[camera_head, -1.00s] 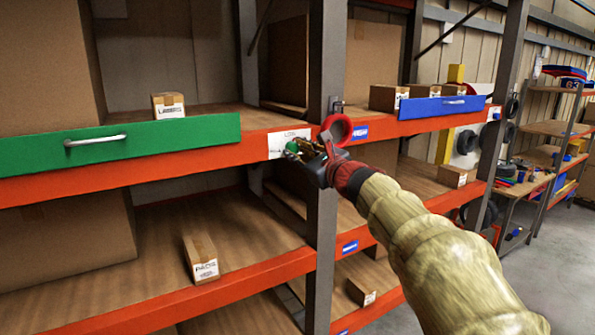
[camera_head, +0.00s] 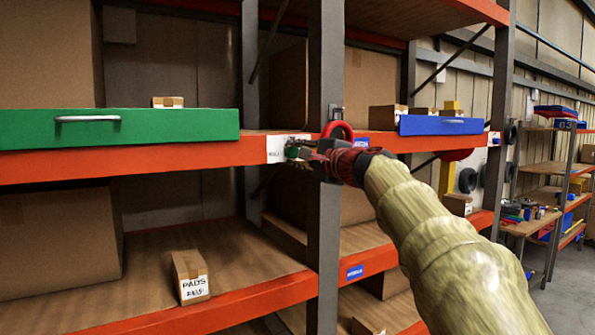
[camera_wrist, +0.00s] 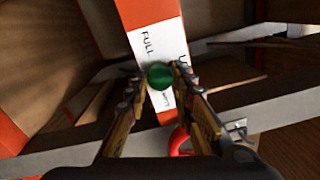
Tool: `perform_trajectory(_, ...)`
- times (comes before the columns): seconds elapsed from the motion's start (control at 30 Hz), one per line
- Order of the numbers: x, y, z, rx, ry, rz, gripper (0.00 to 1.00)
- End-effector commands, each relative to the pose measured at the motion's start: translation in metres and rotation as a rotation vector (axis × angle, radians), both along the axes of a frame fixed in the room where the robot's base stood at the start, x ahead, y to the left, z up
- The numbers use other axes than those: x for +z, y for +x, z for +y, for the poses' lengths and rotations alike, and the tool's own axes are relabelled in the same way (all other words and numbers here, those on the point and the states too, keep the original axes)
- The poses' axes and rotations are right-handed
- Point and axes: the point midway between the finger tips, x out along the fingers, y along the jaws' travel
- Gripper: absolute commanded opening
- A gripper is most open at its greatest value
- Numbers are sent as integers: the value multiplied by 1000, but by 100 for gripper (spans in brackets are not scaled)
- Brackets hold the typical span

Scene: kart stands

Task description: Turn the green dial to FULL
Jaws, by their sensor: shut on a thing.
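The green dial (camera_wrist: 160,75) sits on a white label plate (camera_wrist: 148,48) on the orange shelf beam. In the head view my gripper (camera_head: 304,148) reaches the plate from the right, and the dial (camera_head: 292,151) shows only in part behind the fingers. The dial's pointer mark cannot be made out.
A grey upright post (camera_head: 323,220) stands right behind my gripper. A green drawer front (camera_head: 170,126) is left of the dial, a blue one (camera_head: 440,126) to the right. A box labelled PADS (camera_head: 190,278) lies on the lower shelf.

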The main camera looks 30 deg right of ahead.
Motion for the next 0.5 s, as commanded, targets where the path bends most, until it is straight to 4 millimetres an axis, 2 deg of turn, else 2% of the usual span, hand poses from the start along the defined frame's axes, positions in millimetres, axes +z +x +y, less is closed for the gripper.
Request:
perform_trajectory(0.03,-6,1,0,0,-44,-2,0)
perform_trajectory(0.5,-4,1,0,1,-398,-13,0)
